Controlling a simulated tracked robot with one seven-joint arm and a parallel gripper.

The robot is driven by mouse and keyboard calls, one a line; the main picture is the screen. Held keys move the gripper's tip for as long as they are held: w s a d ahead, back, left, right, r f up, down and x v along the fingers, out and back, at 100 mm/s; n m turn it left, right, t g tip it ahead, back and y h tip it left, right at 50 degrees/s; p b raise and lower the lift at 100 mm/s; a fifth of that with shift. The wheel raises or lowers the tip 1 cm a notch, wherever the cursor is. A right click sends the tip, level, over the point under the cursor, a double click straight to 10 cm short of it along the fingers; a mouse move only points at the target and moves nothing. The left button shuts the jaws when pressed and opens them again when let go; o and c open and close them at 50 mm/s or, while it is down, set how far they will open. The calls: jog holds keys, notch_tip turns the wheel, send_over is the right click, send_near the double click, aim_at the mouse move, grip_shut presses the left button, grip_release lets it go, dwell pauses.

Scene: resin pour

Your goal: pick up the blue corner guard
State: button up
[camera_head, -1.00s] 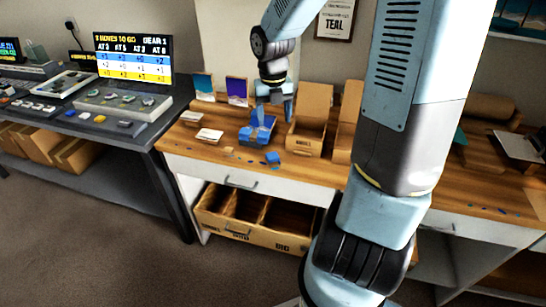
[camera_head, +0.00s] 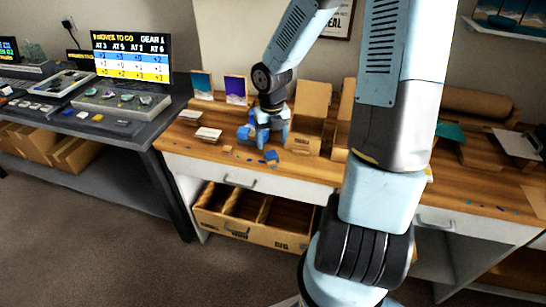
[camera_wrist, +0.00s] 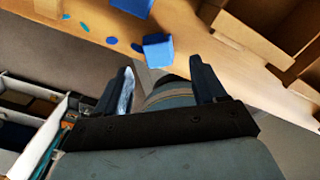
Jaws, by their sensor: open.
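A small blue block-like piece, which looks like the blue corner guard (camera_head: 270,157), lies near the front edge of the wooden bench. It shows in the wrist view as a blue block (camera_wrist: 157,51) beyond my fingertips, apart from them. My gripper (camera_head: 268,143) points down over the bench just behind this piece. In the wrist view my gripper (camera_wrist: 165,72) has its two dark fingers wide apart, with nothing held. A larger blue object (camera_head: 245,132) stands just left of my gripper, partly hidden by it.
An open cardboard box (camera_head: 303,138) stands close right of my gripper. Small cards (camera_head: 208,134) and blue scraps (camera_wrist: 112,41) lie on the bench. A white drawer front (camera_head: 240,177) is below the bench edge. A display screen (camera_head: 132,60) stands on the left table.

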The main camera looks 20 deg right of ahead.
aim_at(271, 153)
jog(key=shift+w+a+f, duration=0.15)
jog(key=shift+f, duration=2.45)
jog(key=c, duration=1.1)
